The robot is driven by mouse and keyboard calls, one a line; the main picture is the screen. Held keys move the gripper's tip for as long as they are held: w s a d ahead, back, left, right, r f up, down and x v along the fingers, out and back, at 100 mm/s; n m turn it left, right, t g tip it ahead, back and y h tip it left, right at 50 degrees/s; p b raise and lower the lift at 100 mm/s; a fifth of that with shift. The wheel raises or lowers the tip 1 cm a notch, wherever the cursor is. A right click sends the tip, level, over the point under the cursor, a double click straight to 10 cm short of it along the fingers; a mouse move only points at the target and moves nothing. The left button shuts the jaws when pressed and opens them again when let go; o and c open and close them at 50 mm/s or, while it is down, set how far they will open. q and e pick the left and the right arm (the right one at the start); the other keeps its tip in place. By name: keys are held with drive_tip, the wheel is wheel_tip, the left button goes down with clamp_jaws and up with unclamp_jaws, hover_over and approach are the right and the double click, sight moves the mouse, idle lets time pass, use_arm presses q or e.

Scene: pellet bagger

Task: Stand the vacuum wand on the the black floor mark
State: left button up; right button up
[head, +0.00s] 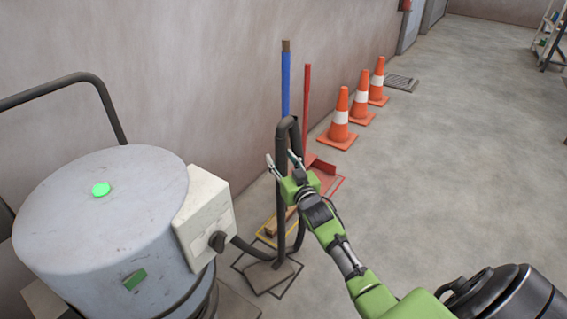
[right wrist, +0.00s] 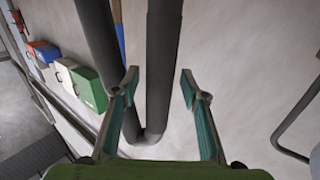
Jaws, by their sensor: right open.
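The vacuum wand (head: 281,190) is a dark tube standing upright with a flat foot (head: 270,276) on the floor. The foot sits within the black floor mark (head: 240,266), a square outline; part of the outline is hidden behind the foot and vacuum. The hose bends over at the wand's top and runs back to the vacuum. My right gripper (head: 281,160) is open at the upper wand. In the right wrist view a dark tube (right wrist: 163,60) shows between the open fingers (right wrist: 160,88), with clearance; whether it lies fully between them I cannot tell. My left gripper is not in view.
The grey vacuum drum (head: 95,215) stands at left with a handle (head: 60,90). A blue-handled broom (head: 286,80) and a red dustpan (head: 321,165) stand against the wall behind the wand. Orange cones (head: 340,120) line the wall.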

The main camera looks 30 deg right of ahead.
drive_tip(key=shift+s+a, duration=0.1)
drive_tip(key=shift+s, duration=0.2)
drive_tip(key=s, duration=0.1)
drive_tip(key=s+p, duration=0.1)
drive_tip(key=shift+s+a+r, duration=0.1)
drive_tip(key=shift+s+a, duration=0.15)
drive_tip(key=shift+s, duration=0.1)
drive_tip(key=s+a+p, duration=0.1)
drive_tip(key=s+a, duration=0.1)
drive_tip(key=s, duration=0.6)
drive_tip(key=s+a+f+n+g+y, duration=0.2)
drive_tip(key=s+a+f+g, duration=0.6)
drive_tip(key=f, duration=0.5)
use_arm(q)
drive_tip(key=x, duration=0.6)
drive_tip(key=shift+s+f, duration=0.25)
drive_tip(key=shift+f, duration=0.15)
use_arm(e)
drive_tip(key=s+a+f+g, duration=0.2)
drive_tip(key=s+a, duration=0.1)
drive_tip(key=s, duration=0.4)
drive_tip(key=s+a+f+n+g+y, duration=0.1)
drive_tip(key=s+a+f+g, duration=0.1)
drive_tip(key=s+a, duration=0.2)
drive_tip(key=s+a+f+n+g, duration=0.1)
drive_tip(key=s+a+f+g, duration=0.1)
drive_tip(key=s, duration=0.7)
drive_tip(key=shift+s+a+f+y, duration=0.3)
drive_tip(key=shift+a, duration=0.55)
